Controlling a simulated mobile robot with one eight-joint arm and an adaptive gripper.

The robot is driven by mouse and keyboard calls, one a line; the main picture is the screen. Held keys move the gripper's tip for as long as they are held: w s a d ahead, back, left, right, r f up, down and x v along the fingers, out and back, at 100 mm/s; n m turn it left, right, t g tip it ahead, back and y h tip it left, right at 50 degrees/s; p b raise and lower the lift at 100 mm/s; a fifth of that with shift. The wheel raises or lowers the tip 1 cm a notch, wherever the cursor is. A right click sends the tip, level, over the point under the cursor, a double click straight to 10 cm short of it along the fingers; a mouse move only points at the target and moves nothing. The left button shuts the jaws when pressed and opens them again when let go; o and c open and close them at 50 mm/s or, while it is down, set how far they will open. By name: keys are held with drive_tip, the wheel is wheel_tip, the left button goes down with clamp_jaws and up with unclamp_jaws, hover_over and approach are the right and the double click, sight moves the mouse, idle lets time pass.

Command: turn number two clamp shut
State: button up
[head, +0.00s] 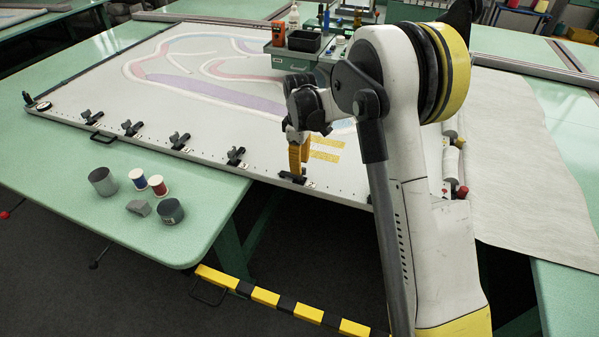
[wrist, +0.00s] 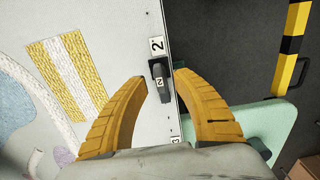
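The number two clamp (wrist: 158,82) is a small dark clamp on the frame's edge, beside a white plate marked 2 (wrist: 156,44). Its handle lies roughly along the edge in the wrist view; I cannot tell whether it is shut. My gripper (wrist: 161,79) is open, its two yellow fingers on either side of the clamp with gaps showing. In the head view my gripper (head: 297,168) points down over the clamp (head: 291,178), which it partly hides. I cannot tell whether the fingers touch it.
Several other dark clamps (head: 236,156) line the front edge of the white frame (head: 70,90) to the left. Cups and thread spools (head: 157,185) stand on the green table. A yellow-black striped bar (head: 265,297) runs low in front. A green drawer unit (head: 290,60) stands behind.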

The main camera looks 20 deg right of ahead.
drive_tip(key=shift+f, duration=1.2)
clamp_jaws()
